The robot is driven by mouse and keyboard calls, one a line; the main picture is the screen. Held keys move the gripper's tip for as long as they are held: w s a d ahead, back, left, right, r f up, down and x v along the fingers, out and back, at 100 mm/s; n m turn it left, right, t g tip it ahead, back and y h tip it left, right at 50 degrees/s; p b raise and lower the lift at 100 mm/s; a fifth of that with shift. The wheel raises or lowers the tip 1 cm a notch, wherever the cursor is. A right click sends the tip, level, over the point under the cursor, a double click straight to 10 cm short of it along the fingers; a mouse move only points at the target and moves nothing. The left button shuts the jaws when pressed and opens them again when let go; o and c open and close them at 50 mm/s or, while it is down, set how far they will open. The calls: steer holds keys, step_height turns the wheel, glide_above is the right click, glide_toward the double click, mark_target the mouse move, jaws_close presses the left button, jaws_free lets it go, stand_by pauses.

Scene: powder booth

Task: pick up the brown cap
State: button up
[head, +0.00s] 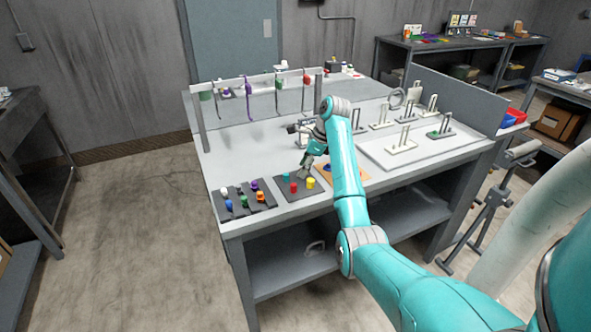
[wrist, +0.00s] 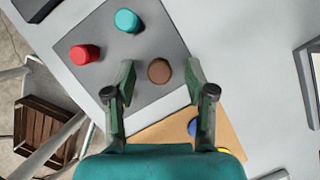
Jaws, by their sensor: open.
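The brown cap (wrist: 159,70) is a short round cap on a dark grey mat (wrist: 155,40) in the wrist view. My gripper (wrist: 160,76) is open, with one finger on each side of the cap. Gaps show between the cap and both fingertips, and nothing is held. In the head view my gripper (head: 305,168) points down over the same mat, and I cannot make out the brown cap there.
A red cap (wrist: 85,54) and a teal cap (wrist: 127,20) share the mat; a yellow cap (head: 310,183) shows in the head view. A tan board (wrist: 165,132) with blue and yellow items lies alongside. A rack of coloured caps (head: 245,198) stands left.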

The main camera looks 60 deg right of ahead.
steer(key=shift+f, duration=0.3)
steer(key=c, duration=0.8)
steer(key=shift+w, duration=0.1)
